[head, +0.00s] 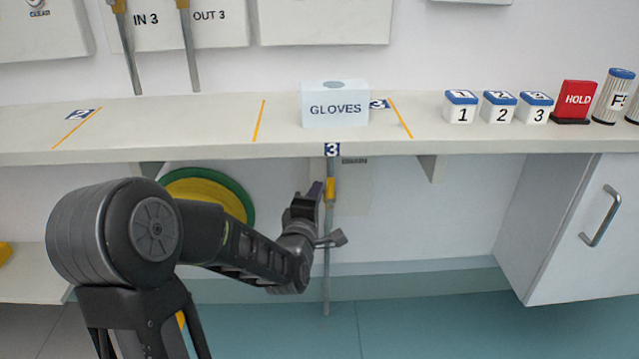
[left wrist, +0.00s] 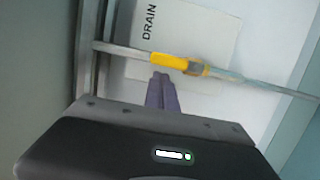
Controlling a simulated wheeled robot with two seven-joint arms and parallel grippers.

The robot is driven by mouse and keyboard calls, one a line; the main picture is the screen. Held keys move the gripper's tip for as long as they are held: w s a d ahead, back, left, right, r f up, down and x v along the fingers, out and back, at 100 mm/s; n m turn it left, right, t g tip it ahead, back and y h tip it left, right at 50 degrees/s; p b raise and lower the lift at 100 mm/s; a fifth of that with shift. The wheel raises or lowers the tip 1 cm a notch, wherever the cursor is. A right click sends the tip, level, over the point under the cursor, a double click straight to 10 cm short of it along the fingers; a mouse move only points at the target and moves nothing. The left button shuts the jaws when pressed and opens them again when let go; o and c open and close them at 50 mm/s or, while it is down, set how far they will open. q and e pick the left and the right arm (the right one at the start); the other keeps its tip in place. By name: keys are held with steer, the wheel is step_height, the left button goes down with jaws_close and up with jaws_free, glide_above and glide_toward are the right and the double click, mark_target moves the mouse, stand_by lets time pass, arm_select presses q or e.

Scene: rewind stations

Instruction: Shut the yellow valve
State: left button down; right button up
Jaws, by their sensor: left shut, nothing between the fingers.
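The yellow valve (head: 330,188) is on a thin grey vertical pipe (head: 327,285) under the counter. In the left wrist view the yellow valve handle (left wrist: 168,62) lies along the pipe (left wrist: 245,79), in front of a plate marked DRAIN (left wrist: 205,35). My left gripper (head: 316,190) is just left of the valve in the head view. In the left wrist view its purple fingers (left wrist: 162,80) are shut and empty, with the tips close beside the handle. I cannot tell whether they touch it. My right gripper is not in view.
The counter (head: 210,120) runs above the valve and carries a GLOVES box (head: 335,107), numbered containers (head: 499,108) and a red HOLD sign (head: 575,100). A green and yellow reel (head: 215,190) is behind my left arm. A cabinet (head: 565,230) stands right; the space between is clear.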

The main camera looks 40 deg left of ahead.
arm_select(q)
steer(key=shift+w+d, duration=0.15)
steer(key=shift+d, duration=0.05)
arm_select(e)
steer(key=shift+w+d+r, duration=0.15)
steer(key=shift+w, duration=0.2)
arm_select(q)
steer(key=shift+w, duration=0.1)
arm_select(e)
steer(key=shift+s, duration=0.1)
